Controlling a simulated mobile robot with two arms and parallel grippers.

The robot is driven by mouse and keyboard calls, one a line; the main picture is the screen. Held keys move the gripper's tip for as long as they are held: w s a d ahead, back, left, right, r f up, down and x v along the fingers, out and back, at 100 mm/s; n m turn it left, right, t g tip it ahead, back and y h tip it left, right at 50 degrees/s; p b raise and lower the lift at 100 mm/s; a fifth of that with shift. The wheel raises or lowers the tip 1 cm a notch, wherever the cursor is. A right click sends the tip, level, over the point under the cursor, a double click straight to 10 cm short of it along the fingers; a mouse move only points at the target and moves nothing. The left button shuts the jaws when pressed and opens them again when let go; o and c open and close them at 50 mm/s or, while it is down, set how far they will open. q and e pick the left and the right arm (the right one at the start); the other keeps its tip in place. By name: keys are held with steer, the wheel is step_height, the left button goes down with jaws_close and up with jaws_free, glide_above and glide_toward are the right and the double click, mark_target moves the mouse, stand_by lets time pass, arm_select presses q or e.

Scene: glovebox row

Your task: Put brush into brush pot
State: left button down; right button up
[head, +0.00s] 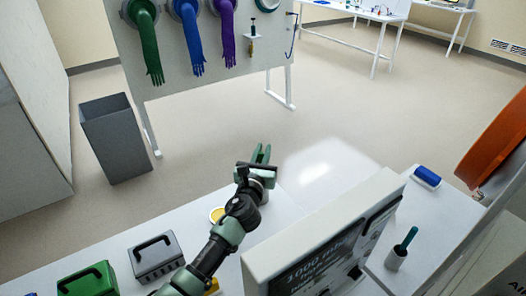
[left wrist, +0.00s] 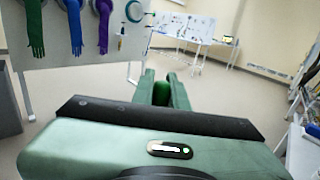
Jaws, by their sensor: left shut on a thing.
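My left gripper (head: 262,153) reaches out past the far edge of the white table, over the floor. It is shut on a green rounded thing (left wrist: 162,92), seen between the fingers in the left wrist view. Most of that thing is hidden, so I cannot tell whether it is a brush. My right gripper is not in view.
The sign panel (head: 335,232) stands between my left arm and the pot. A blue block (head: 427,176) lies beyond the pot. A grey case (head: 155,258) and green case (head: 88,281) are at the left. A dark bin (head: 115,140) and glove panel (head: 205,75) stand across the floor.

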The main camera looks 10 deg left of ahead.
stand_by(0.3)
arm_select(q)
steer(key=c, duration=1.3)
jaws_free()
steer(key=shift+r, duration=0.15)
step_height(320, 180, up, 9)
steer(key=p, duration=0.9)
steer(key=shift+f, duration=0.2)
